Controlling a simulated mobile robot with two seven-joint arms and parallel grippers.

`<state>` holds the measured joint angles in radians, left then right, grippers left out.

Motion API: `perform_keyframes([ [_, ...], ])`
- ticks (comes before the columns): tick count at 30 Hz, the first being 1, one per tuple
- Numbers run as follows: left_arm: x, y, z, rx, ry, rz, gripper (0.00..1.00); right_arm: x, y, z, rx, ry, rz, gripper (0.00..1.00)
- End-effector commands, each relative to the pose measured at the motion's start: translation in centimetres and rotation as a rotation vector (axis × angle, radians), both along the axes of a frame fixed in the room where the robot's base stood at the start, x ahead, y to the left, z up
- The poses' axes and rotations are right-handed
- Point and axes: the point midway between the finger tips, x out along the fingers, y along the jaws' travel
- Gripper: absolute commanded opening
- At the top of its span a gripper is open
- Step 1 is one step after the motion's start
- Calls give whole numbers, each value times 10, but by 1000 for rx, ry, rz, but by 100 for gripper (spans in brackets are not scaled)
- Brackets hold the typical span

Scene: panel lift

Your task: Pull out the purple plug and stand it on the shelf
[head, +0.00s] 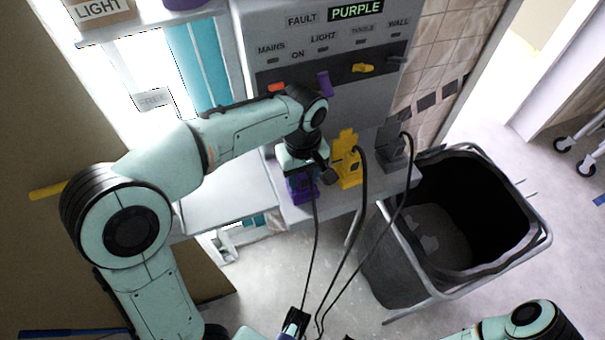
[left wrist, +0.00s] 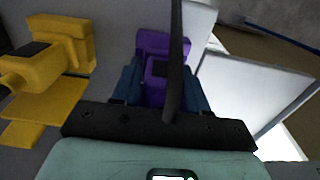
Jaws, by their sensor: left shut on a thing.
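The purple plug (head: 303,190) is at the left of a row of plugs on the grey ledge below the panel. My left gripper (head: 303,168) is over it from above and shut on it. In the left wrist view the purple plug (left wrist: 158,72) is between the blue-grey fingers, with its dark cable crossing in front. I cannot tell whether its pins are seated. A pale shelf surface (head: 228,205) lies to the left of the plug; it also shows in the left wrist view (left wrist: 250,88).
A yellow plug (head: 347,165) and a grey plug (head: 392,150) stand close to the right, with hanging cables. The panel's display (head: 356,10) reads PURPLE, above several coloured levers. A black bin (head: 375,265) stands at the right. The pale shelf looks clear.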

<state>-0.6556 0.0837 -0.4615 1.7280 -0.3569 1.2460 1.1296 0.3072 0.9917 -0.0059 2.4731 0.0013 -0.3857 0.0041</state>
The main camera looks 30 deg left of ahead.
Motion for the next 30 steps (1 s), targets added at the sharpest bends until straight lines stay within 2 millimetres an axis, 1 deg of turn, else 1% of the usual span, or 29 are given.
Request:
perform_keyframes([
  [1,1,0,4,-1,-4,0,0,1,0,2,0,-1,0,43],
  [3,1,0,7,-1,-4,1,0,1,0,4,1,-2,0,43],
  [30,1,0,33,-1,-3,0,0,9,0,28,1,-11,0,43],
])
